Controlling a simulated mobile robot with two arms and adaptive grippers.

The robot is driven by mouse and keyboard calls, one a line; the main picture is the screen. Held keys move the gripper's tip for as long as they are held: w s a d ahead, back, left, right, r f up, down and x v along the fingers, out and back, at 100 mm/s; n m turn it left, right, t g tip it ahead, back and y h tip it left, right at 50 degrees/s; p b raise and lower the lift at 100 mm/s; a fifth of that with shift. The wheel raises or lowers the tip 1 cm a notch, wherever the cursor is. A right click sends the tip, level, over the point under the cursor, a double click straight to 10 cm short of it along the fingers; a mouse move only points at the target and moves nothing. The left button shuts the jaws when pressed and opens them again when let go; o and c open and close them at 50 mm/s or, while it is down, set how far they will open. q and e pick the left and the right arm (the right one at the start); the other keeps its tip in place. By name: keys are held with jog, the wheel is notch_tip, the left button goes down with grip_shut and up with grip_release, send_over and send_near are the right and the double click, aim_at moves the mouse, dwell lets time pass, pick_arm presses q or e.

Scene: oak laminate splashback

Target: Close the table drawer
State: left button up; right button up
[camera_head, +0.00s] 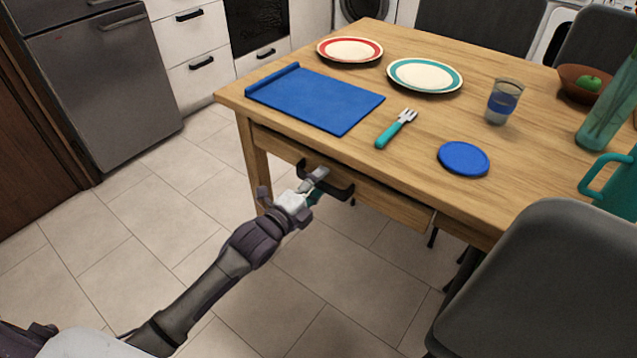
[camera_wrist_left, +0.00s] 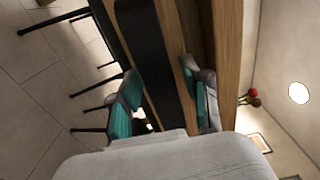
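The wooden table drawer (camera_head: 385,199) is set under the edge of the table (camera_head: 540,150). Its front looks close to the table frame; I cannot tell how far out it stands. A dark bar handle (camera_head: 340,191) is on its front and shows as a dark strip in the left wrist view (camera_wrist_left: 143,50). My left gripper (camera_head: 316,184) is at the handle. In the wrist view its teal-padded fingers (camera_wrist_left: 165,100) are apart, one on each side of the dark strip. Contact is unclear. My right gripper is not in view.
A grey chair (camera_head: 550,285) stands at the table's right front. On the tabletop are a blue mat (camera_head: 315,97), a fork (camera_head: 396,128), a blue coaster (camera_head: 463,159), plates (camera_head: 424,76) and a glass (camera_head: 502,101). The tiled floor left of the table is clear.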

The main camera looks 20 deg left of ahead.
aim_at(330, 183)
pick_arm(q)
grip_shut()
jog(key=x, duration=0.4)
jog(key=shift+b, duration=0.3)
jog(key=shift+r, duration=0.1)
jog(key=shift+c, duration=0.2)
grip_release()
jog(key=shift+o, duration=1.2)
jog(key=shift+w, duration=0.15)
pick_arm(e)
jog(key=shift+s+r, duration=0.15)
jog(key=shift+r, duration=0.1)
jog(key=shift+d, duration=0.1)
